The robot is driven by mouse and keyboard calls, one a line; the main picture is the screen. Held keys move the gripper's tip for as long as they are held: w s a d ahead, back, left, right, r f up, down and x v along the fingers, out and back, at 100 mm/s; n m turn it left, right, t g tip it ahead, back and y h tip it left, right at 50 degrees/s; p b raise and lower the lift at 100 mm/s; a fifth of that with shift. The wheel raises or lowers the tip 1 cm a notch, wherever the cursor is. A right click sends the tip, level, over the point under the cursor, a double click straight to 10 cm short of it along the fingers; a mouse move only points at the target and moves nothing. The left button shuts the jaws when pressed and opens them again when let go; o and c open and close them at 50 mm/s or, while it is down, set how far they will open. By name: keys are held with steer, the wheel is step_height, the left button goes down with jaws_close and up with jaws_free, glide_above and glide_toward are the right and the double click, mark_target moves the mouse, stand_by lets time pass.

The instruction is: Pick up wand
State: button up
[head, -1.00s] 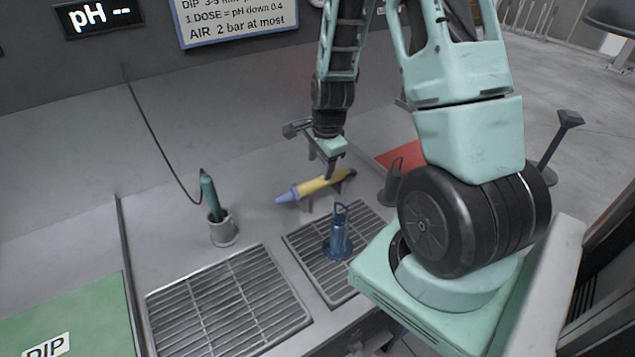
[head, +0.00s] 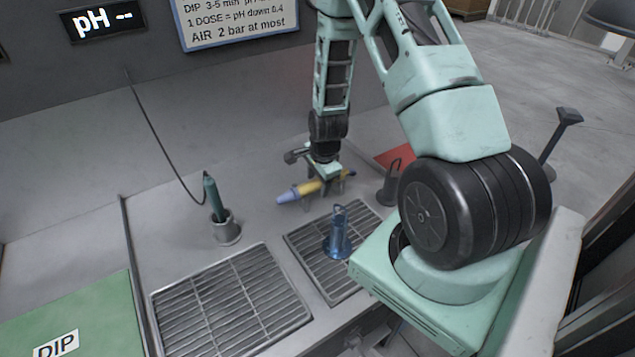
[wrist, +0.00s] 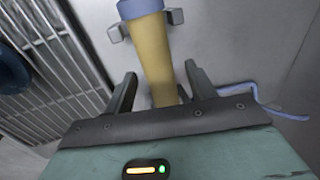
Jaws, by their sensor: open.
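The wand has a yellow body and a pale blue nose (head: 288,196). It lies across small grey supports on the grey bench, behind the right grate. My gripper (head: 328,188) is right over the middle of the wand, pointing down, and hides part of it in the head view. In the wrist view the yellow body (wrist: 158,68) runs between the two dark fingers of my gripper (wrist: 160,92). The fingers are open, one on each side, with gaps to the body. I cannot tell how deep the fingers reach beside it.
A blue hook-topped fitting (head: 339,238) stands on the right grate (head: 305,245). A dark hook-topped one (head: 390,185) stands right of the wand. A teal probe (head: 211,193) sits in a grey cup (head: 226,230). A green DIP mat (head: 100,318) lies at left.

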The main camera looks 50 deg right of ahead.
steer(key=c, duration=1.2)
steer(key=shift+r, duration=0.1)
